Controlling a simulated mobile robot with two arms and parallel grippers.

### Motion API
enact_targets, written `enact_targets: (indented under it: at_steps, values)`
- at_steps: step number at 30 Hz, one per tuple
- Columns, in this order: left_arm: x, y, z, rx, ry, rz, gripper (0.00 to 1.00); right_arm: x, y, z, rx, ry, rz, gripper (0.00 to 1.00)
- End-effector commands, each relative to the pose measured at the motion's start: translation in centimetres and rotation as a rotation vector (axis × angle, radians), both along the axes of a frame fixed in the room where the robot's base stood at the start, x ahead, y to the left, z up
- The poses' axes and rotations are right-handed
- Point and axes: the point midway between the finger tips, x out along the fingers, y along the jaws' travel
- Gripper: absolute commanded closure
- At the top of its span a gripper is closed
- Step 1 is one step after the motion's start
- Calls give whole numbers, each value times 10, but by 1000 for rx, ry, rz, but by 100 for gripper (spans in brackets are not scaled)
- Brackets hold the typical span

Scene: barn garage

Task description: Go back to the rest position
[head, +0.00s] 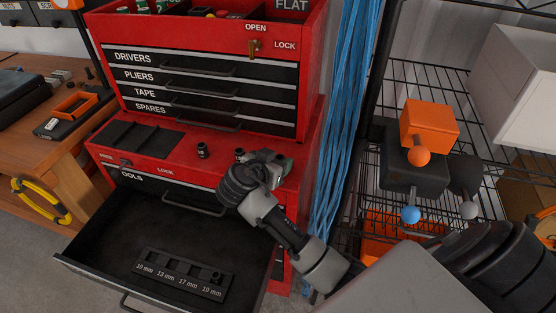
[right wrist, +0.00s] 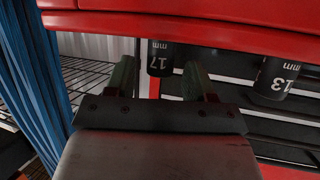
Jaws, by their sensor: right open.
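My right gripper (head: 266,160) is over the red ledge of the tool chest (head: 165,160) in the head view. In the right wrist view its two fingers (right wrist: 164,78) stand apart. A black socket marked 17 (right wrist: 160,57) shows in the gap between them, and I cannot tell whether they touch it. A second socket marked 13 (right wrist: 278,78) stands to one side; in the head view it is the dark socket (head: 203,150) left of the gripper. My left gripper is not in view.
A drawer (head: 110,245) stands open below the ledge, with a labelled socket rail (head: 185,274) inside. Blue cables (head: 345,90) hang beside the chest. A wire shelf (head: 430,80) with an orange box (head: 428,122) is at right. A wooden bench (head: 25,145) is at left.

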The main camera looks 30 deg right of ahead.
Motion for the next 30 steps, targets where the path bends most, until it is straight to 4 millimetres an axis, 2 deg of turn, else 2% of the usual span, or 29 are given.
enact_targets:
  at_steps: [1, 5, 12, 16, 22, 26, 29, 30]
  values:
    - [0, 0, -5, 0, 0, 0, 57, -4, 10, 1, 7, -3, 2, 46]
    - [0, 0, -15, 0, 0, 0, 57, -15, 32, 14, 9, -5, 2, 46]
    - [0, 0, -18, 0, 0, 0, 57, -33, 67, 34, 5, -1, 2, 46]
    - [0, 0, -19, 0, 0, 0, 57, -38, 76, 39, 4, 1, 0, 46]
    - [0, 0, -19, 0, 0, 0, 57, -40, 79, 41, 1, 2, 0, 46]
    - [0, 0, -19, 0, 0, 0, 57, -48, 76, 23, 28, 74, 43, 46]
    - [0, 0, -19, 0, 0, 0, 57, -71, 70, -14, 86, 227, 157, 46]
    - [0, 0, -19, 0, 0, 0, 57, -85, 69, -32, 118, 308, 225, 46]
